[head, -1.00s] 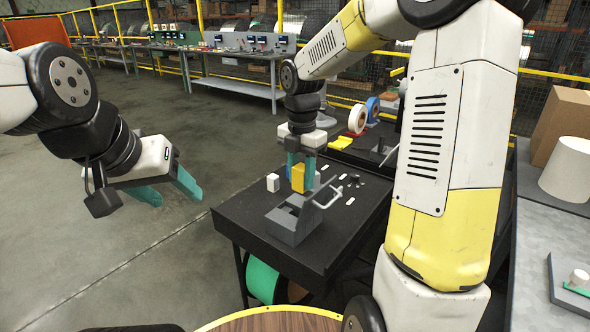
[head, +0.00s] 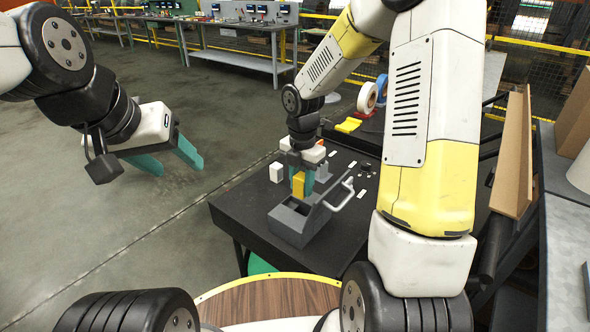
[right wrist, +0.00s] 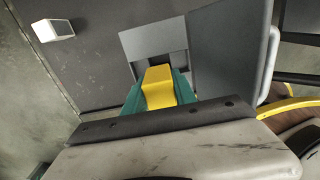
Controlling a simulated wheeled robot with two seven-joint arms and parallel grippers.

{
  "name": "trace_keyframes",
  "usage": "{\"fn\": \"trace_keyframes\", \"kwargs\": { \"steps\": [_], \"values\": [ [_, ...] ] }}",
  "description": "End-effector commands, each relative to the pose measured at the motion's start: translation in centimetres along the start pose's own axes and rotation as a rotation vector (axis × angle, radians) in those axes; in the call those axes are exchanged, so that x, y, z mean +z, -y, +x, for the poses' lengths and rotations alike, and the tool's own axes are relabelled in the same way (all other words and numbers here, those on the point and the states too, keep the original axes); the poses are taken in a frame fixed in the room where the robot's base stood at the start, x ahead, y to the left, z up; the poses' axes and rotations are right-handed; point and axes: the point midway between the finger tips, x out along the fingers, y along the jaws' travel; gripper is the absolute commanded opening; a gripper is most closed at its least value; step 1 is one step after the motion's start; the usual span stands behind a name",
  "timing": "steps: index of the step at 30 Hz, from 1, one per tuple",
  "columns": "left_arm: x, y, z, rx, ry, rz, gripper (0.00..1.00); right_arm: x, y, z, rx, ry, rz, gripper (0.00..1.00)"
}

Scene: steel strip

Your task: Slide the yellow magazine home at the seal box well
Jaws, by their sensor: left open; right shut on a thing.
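The yellow magazine (head: 298,184) is upright between the teal fingers of my right gripper (head: 303,183), which is shut on it. The grey seal box (head: 299,219) stands on the black table, with its handle (head: 341,194) on the right. The magazine is at the far end of the box; from the head view I cannot tell whether it is in the well. In the right wrist view the magazine (right wrist: 158,88) points toward a dark opening in the grey box (right wrist: 146,42). My left gripper (head: 170,158) is open and empty, left of the table over the floor.
A white block (head: 276,172) stands on the black table (head: 236,208) left of the magazine; it also shows in the right wrist view (right wrist: 53,30). Small white pieces lie right of the box. A yellow part (head: 348,125) and tape rolls (head: 367,97) are behind.

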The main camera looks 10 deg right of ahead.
Motion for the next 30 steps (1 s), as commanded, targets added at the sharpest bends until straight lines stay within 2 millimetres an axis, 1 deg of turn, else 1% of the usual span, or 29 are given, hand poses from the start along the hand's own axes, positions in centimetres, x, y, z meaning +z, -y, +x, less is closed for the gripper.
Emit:
{"fn": "trace_keyframes", "kwargs": {
  "steps": [16, 22, 30],
  "values": [
    [0.0, 0.0, 0.0, 0.000, 0.000, 0.000, 0.57, 0.0, 0.0, 4.6, -0.003, -0.002, 0.000, 0.00],
    [0.0, 0.0, 0.0, 0.000, 0.000, 0.000, 0.57, 0.0, 0.0, 5.4, -0.001, 0.000, -0.002, 0.00],
    [0.0, 0.0, 0.0, 0.000, 0.000, 0.000, 0.57, 0.0, 0.0, 5.6, 0.000, 0.000, -0.001, 0.00]
  ]
}}
